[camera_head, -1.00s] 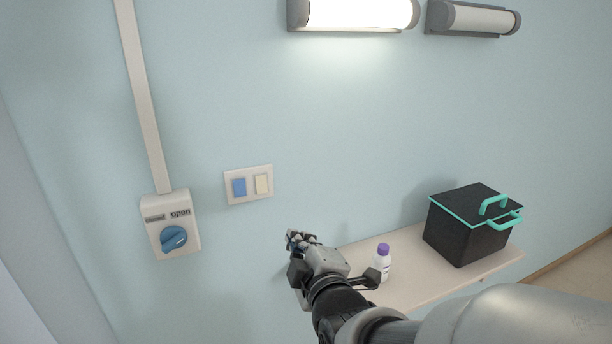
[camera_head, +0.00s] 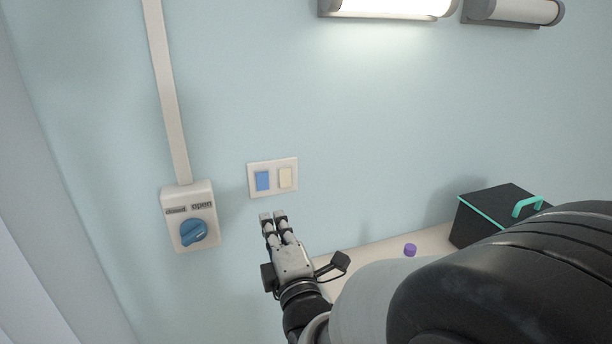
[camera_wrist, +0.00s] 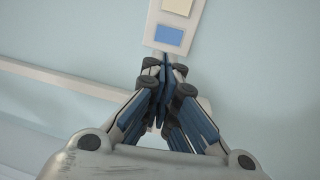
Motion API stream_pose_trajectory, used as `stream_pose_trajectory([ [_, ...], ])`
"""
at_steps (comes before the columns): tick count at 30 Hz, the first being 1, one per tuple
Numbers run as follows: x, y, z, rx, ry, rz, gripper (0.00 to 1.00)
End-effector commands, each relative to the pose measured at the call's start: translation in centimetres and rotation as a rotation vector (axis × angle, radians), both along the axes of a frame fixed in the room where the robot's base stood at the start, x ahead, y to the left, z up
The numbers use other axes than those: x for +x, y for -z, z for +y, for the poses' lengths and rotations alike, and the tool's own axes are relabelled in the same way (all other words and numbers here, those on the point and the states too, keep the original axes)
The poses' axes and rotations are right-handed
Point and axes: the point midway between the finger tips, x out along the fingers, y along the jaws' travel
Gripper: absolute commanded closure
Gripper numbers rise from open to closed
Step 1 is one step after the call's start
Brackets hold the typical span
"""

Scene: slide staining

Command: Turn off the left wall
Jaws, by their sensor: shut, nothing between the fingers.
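A white switch plate (camera_head: 273,162) on the pale blue wall carries a blue rocker (camera_head: 262,181) on the left and a cream rocker (camera_head: 285,177) on the right. Of the two wall lamps above, the left lamp (camera_head: 385,6) is lit and the right lamp (camera_head: 512,10) is dark. My gripper (camera_head: 272,217) is shut and empty, just below the plate, pointing up at it. In the wrist view the gripper fingertips (camera_wrist: 165,62) are close to the blue rocker (camera_wrist: 168,36), with the cream rocker (camera_wrist: 177,6) farther off. I cannot tell whether the fingertips touch the plate.
A control box with a blue knob (camera_head: 194,232), marked "open", is on the wall left of my gripper. A black box with teal trim (camera_head: 480,222) and a purple-capped bottle (camera_head: 410,249) stand on a shelf at right, partly hidden by my arm.

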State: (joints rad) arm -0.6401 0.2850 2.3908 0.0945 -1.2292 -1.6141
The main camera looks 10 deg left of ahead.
Motion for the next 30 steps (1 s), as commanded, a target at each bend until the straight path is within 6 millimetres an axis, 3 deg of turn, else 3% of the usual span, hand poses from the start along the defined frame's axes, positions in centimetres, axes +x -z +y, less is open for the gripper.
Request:
stream_pose_trajectory([
  [15,8.7,-1.2,5.3,0.002,0.001,-0.001,1.0],
  [21,10.4,-1.5,6.4,0.001,0.001,0.0,1.0],
  [30,10.8,-1.6,6.6,0.001,0.0,0.001,1.0],
])
